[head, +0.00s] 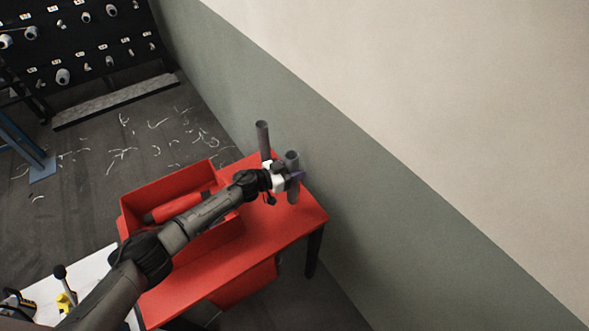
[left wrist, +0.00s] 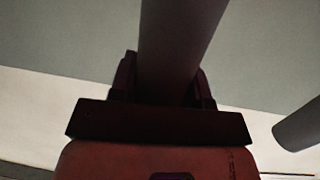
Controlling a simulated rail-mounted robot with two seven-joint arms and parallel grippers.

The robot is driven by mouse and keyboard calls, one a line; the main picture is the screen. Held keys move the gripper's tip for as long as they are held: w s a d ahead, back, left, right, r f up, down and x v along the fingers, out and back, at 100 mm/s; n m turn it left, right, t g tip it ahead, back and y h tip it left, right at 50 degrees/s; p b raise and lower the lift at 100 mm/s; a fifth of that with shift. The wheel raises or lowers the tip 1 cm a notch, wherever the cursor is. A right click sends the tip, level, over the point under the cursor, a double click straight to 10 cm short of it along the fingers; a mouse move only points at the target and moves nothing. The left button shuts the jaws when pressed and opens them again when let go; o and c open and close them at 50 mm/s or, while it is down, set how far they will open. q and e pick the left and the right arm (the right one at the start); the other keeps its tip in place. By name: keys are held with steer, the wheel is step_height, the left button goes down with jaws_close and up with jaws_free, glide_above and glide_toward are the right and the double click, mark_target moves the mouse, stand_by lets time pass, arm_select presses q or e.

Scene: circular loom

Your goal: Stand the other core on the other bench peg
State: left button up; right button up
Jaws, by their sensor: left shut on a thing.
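My left gripper (head: 291,177) is at the far right end of the red bench (head: 290,228), shut around a grey tube-shaped core (head: 292,158). The held core is roughly upright; I cannot tell whether its lower end touches the bench or sits around a peg. In the left wrist view the held core (left wrist: 178,45) runs between the fingers and out of the top. The other grey core (head: 262,138) stands upright at the bench's back, left of the held one; a core end (left wrist: 300,127) also shows at right in the left wrist view. No bare peg is visible. My right gripper is out of view.
A red bin (head: 140,196) holding a red cylinder (head: 162,213) sits on the bench under my left arm. A green and cream wall (head: 350,165) stands close behind the bench. A dark rack of spools (head: 85,45) is at upper left. The bench's front right is clear.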

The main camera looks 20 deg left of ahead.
arm_select(q)
steer(key=shift+f, duration=0.3)
steer(key=shift+f+b, duration=0.15)
steer(key=shift+b, duration=0.15)
steer(key=o, duration=1.1)
steer(key=shift+s, duration=0.1)
steer(key=p+v, duration=0.2)
steer(key=v, duration=0.5)
